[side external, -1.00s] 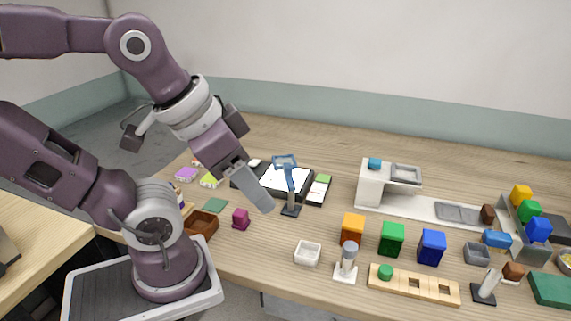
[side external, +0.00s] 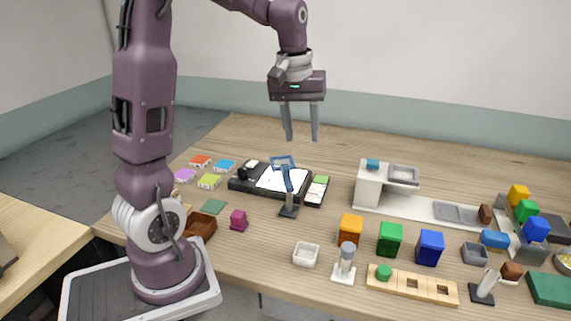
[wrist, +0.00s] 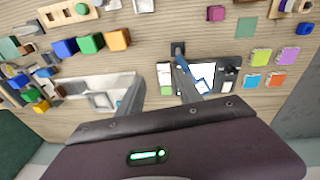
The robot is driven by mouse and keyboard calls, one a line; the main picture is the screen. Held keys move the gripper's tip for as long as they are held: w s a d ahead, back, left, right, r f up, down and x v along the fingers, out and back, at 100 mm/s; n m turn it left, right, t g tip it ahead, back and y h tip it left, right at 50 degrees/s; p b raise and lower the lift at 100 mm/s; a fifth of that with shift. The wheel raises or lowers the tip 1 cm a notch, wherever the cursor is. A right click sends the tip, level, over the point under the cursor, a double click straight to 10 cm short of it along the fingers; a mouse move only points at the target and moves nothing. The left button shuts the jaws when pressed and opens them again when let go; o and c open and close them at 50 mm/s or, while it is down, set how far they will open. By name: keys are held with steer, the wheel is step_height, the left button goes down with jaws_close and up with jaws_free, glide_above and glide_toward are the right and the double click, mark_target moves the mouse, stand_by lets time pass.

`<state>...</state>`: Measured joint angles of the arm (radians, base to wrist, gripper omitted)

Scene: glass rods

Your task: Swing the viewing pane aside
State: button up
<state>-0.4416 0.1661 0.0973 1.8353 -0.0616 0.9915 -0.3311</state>
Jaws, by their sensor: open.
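The viewing pane appears to be the blue frame (side external: 283,162) on a blue arm that rises from a dark-footed post (side external: 289,210). The frame stands over the white panel of a black tray (side external: 240,184). In the wrist view the blue frame (wrist: 203,84) shows beside my right-hand finger, over the white panel. My gripper (side external: 302,138) is open and empty, pointing down. It is in the air above and behind the tray, apart from the pane. In the wrist view the fingers of my gripper (wrist: 162,95) are spread wide.
Coloured tiles (side external: 209,181) lie left of the tray. A grey-white stand with a long base (side external: 420,208) is to the right. Orange (side external: 351,228), green (side external: 390,239) and blue (side external: 430,247) blocks, a white dish (side external: 306,255) and a wooden rack (side external: 411,285) lie in front.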

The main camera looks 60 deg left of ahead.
mark_target(285, 166)
steer(key=a+f+n, duration=0.1)
steer(key=a+f, duration=0.1)
steer(key=a, duration=0.2)
steer(key=w+a+f+n+g, duration=0.1)
steer(key=a+f, duration=0.2)
steer(key=w+a+f+n, duration=0.1)
steer(key=a+f+n, duration=0.1)
steer(key=a+f, duration=0.1)
steer(key=shift+w+a+f+g+h, duration=0.1)
steer(key=shift+a+f+g+h, duration=0.1)
steer(key=shift+a, duration=0.25)
steer(key=shift+a+f+g+h, duration=0.1)
steer(key=shift+a+g, duration=0.1)
steer(key=shift+a, duration=0.2)
steer(key=f, duration=0.7)
steer(key=shift+a+f, duration=0.25)
steer(key=shift+c, duration=0.2)
jaws_close()
steer(key=shift+r, duration=0.1)
